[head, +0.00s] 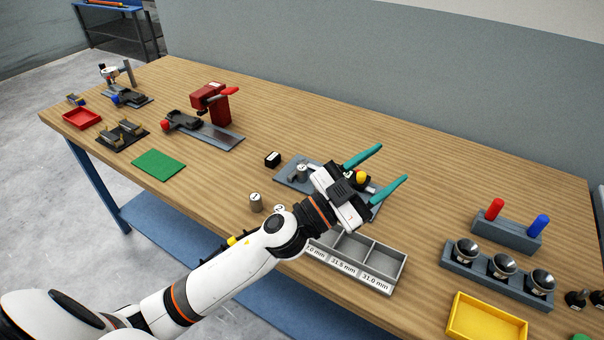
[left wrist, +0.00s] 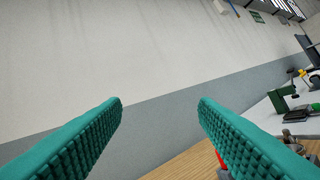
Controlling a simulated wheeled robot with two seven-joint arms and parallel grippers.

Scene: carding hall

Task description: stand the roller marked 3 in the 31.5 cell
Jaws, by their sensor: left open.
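My left gripper (head: 392,163) is open and empty, raised over the grey gauge plate (head: 284,180); its teal fingers also show apart in the left wrist view (left wrist: 162,102), with only wall between them. A grey tray (head: 398,272) has cells labelled 31.5 mm and 31.0 mm, plus a left one whose label is partly hidden by my arm. The two cells in clear view look empty. A metal roller marked 1 (head: 256,203) stands on the table; one seemingly marked 2 (head: 279,208) is partly behind my arm. Another roller (head: 301,172) is on the gauge plate, its mark unclear. My right gripper is out of view.
A small black block (head: 272,159) lies left of the gauge plate. A grey rack with cups (head: 483,271), a yellow tray (head: 488,335) and a holder with red and blue pegs (head: 507,234) stand right. A red press (head: 219,108) and green mat (head: 158,165) are left.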

